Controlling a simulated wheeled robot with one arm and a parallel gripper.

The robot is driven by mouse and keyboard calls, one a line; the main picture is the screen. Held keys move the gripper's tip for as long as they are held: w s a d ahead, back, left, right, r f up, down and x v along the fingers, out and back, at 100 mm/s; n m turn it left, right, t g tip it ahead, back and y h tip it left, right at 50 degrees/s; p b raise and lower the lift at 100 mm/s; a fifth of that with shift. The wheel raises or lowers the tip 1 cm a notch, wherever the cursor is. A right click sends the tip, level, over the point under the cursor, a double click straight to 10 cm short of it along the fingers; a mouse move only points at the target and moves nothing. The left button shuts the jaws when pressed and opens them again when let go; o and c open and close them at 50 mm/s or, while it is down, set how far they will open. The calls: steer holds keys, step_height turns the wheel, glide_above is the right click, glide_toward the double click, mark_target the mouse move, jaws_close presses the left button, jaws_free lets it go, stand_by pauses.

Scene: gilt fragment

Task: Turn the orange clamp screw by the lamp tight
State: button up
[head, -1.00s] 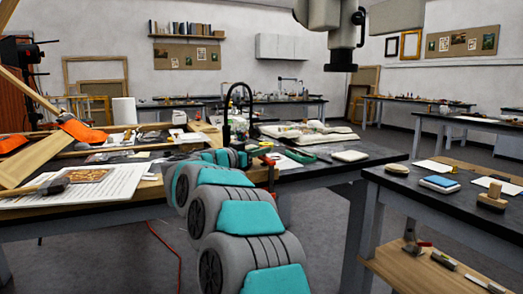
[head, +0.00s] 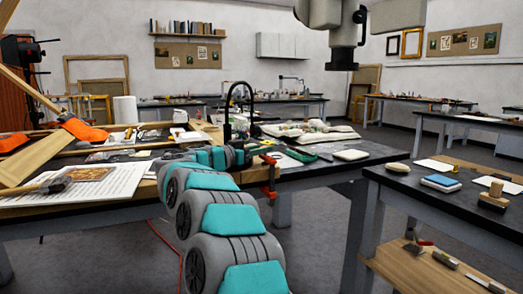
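An orange-red clamp (head: 270,178) sits on the near edge of the workbench, just right of my arm, with its lower part hanging below the top. The black gooseneck lamp (head: 229,108) stands behind it. My grey and teal arm reaches up from the bottom of the head view and bends right over the bench edge. My gripper (head: 246,152) is at its far end, close to the clamp's upper part and in front of the lamp. The fingers are too small and dark to make out, so I cannot tell whether they touch the clamp.
Two larger orange clamps (head: 84,130) hold a wooden frame at the left. Printed sheets (head: 95,183) and a brush lie on the near bench. A side table (head: 425,205) with a blue pad (head: 440,182) stands at the right. Grey floor is clear between.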

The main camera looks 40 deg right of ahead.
steer(key=shift+o, duration=1.2)
steer(key=shift+a, duration=0.1)
steer(key=a, duration=0.7)
steer(key=shift+s+a, duration=0.25)
steer(key=shift+a, duration=0.05)
steer(key=shift+o, duration=0.3)
